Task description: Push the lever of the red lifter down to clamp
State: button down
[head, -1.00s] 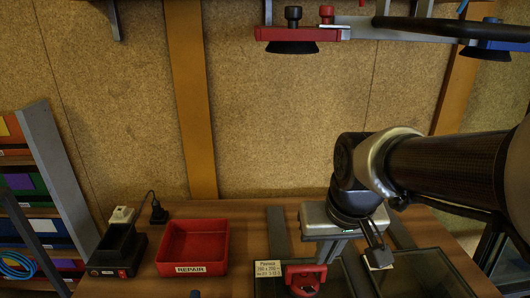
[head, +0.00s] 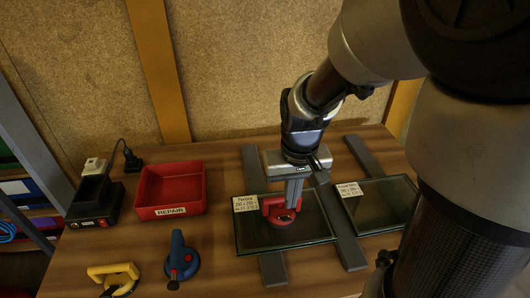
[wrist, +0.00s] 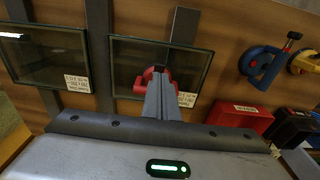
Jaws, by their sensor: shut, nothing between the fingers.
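The red lifter (head: 281,217) stands on the left glass pane (head: 310,231) on the wooden table. In the wrist view the red lifter (wrist: 146,78) is partly hidden behind my fingers. My gripper (head: 291,205) points down over it, with the fingers shut and empty. In the wrist view my gripper (wrist: 164,78) shows its fingertips overlapping the lifter. The fingertips are at or just above it; I cannot tell whether they touch. The lever's position is not clear, as the fingers cover part of it.
A second glass pane (head: 380,205) lies to the right. Grey rails (head: 272,268) run under the panes. A blue lifter (head: 181,262) and a yellow lifter (head: 112,273) are at the front left. A red REPAIR bin (head: 171,186) and a black charger (head: 93,202) stand behind them.

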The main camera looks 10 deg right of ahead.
aim_at(288, 221)
jog(key=shift+w+f+b, duration=0.2)
jog(key=shift+f+b, duration=1.15)
jog(key=shift+f, duration=0.35)
jog(key=shift+w+f+b, duration=0.15)
jog(key=shift+f+b, duration=1.2)
jog(key=shift+f, duration=0.5)
notch_tip(288, 221, down, 4)
jog(key=b, duration=0.3)
jog(key=shift+r, duration=0.2)
jog(key=shift+s+r, duration=0.1)
jog(key=shift+r, duration=0.15)
jog(key=s, duration=0.1)
jog(key=s+r+p, duration=0.1)
jog(key=shift+s+p, duration=0.3)
jog(key=shift+s, duration=0.2)
jog(key=shift+f, duration=0.1)
